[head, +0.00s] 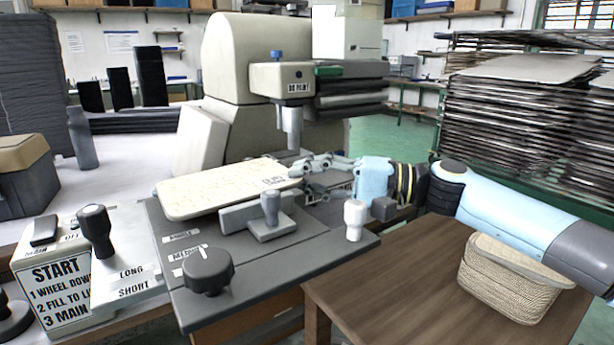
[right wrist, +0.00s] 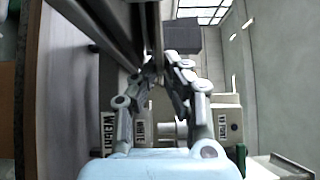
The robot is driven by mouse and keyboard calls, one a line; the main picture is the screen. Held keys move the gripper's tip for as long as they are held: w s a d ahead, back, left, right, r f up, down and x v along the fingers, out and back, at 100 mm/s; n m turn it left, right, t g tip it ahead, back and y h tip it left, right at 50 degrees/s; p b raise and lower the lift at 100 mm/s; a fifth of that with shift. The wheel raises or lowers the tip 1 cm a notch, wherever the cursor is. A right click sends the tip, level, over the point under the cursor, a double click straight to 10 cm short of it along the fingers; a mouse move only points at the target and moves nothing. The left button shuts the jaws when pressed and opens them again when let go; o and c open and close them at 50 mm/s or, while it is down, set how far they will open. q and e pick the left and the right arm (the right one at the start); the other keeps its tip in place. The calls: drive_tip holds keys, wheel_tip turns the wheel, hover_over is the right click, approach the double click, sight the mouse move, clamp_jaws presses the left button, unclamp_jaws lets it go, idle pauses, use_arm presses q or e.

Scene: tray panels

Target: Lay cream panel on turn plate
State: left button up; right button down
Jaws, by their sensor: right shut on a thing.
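The cream panel (head: 215,192) is a flat, pale, rounded board with dark print near its right end. My right gripper (head: 306,172) is shut on that right end. The panel lies roughly level over the back left of a dark grey plate (head: 320,255), probably the turn plate; I cannot tell whether they touch. The plate carries a black knob (head: 207,271), a grey block with a handle (head: 271,214) and a white-topped post (head: 354,219). In the right wrist view, the gripper's fingers (right wrist: 163,75) close together in the middle; the panel is not clear there. My left gripper is not in view.
A large cream machine (head: 240,65) stands behind the plate, its spindle (head: 289,125) hanging beyond the panel. A START box (head: 55,275) and lever (head: 96,230) are at left. A wicker basket (head: 510,285) stands on the wooden table (head: 400,285). Stacked trays (head: 510,115) fill the right.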

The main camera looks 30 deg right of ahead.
drive_tip(key=c, duration=1.4)
unclamp_jaws()
drive_tip(key=shift+o, duration=0.2)
drive_tip(key=shift+d, duration=0.1)
drive_tip(key=v, duration=0.7)
drive_tip(key=shift+s, duration=0.15)
drive_tip(key=shift+d, duration=0.1)
drive_tip(key=shift+f, duration=0.1)
